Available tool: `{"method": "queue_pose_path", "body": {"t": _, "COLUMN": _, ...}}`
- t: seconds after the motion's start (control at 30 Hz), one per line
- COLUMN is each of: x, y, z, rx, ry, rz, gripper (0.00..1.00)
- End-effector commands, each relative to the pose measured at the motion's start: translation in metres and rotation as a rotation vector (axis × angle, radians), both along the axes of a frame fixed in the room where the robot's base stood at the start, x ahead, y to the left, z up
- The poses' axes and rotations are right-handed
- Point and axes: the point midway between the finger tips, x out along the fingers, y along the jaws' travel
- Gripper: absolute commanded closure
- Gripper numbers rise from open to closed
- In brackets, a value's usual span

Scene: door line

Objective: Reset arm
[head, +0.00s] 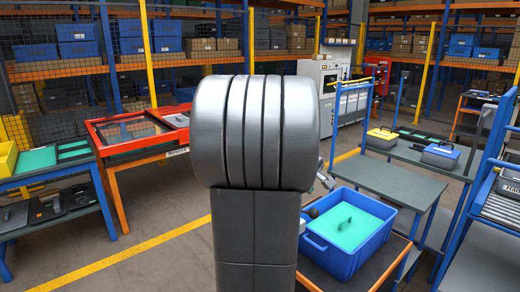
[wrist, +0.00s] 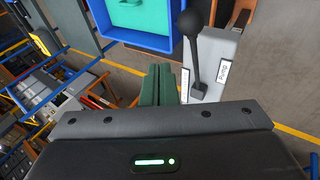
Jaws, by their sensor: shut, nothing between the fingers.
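In the wrist view my gripper (wrist: 158,72) shows as two dark green fingers that are shut together with nothing between them. A black lever with a ball knob (wrist: 190,24) stands on a grey box (wrist: 222,62) labelled "Pump", just right of the fingers. The fingers look close beside the box; I cannot tell whether they touch it. In the head view my own large grey arm link fills the middle and hides most of the gripper.
A red-framed table (head: 112,150) stands left. Grey benches (head: 385,180) stand right. Floor shows at the lower left.

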Motion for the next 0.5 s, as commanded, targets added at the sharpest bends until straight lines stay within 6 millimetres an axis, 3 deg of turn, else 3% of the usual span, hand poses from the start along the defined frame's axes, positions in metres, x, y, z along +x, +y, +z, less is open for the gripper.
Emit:
{"method": "queue_pose_path", "body": {"t": 0.03, "x": -0.002, "y": -0.001, "z": -0.011, "rx": 0.001, "ry": 0.001, "rz": -0.001, "gripper": 1.0}}
{"method": "queue_pose_path", "body": {"t": 0.2, "x": -0.007, "y": -0.005, "z": -0.028, "rx": 0.0, "ry": 0.0, "rz": 0.0, "gripper": 1.0}}
{"method": "queue_pose_path", "body": {"t": 0.5, "x": -0.01, "y": -0.008, "z": -0.033, "rx": 0.0, "ry": 0.0, "rz": 0.001, "gripper": 1.0}}
